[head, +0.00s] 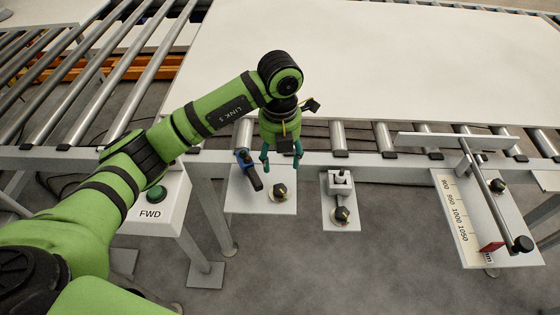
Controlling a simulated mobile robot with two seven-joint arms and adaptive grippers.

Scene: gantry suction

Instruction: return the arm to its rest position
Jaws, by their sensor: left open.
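My left arm is green with black bands and comes in from the lower left. It reaches up and over the front edge of the roller conveyor. My left gripper (282,158) hangs down from its wrist, with its teal fingers apart and nothing seen between them. It is above a small plate (242,203) that carries a blue-and-black lever (248,170) and a black knob (278,192). The fingers show just right of the lever's top; I cannot tell the exact gap. My right gripper is not in view.
A large white board (400,62) lies on the rollers. A box with a green FWD button (155,194) stands near my forearm. A second plate (340,221) with a knob stands right of the gripper. A ruler stop (462,222) with a rod is at the right.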

